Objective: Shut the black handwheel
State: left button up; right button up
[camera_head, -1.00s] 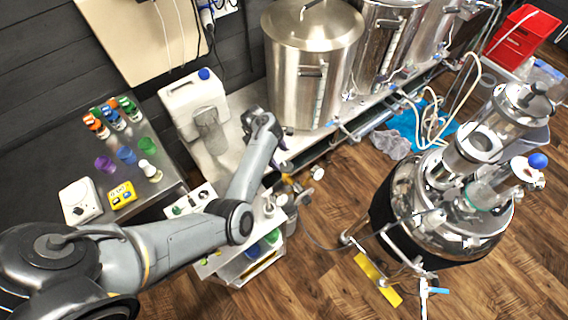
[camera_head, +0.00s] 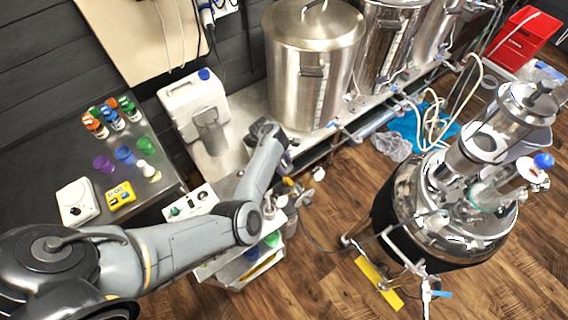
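My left arm reaches in from the lower left. Its gripper (camera_head: 287,166) is at the low pipework in front of the big steel pot (camera_head: 312,70). The fingers are small and partly hidden by my wrist, so I cannot tell whether they are open or shut. A brass-coloured fitting (camera_head: 289,182) and a white round part (camera_head: 319,174) show just below and right of the gripper. I cannot clearly make out the black handwheel; my wrist covers part of this area. My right gripper is not in view.
A small cart (camera_head: 238,275) stands under my forearm. A white canister (camera_head: 194,103) is left of my wrist. A steel vessel (camera_head: 455,235) with glass columns stands at the right. Hoses (camera_head: 432,125) lie behind it.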

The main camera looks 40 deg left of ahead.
pick_arm(q)
jog(key=c, duration=0.4)
jog(key=shift+c, duration=0.2)
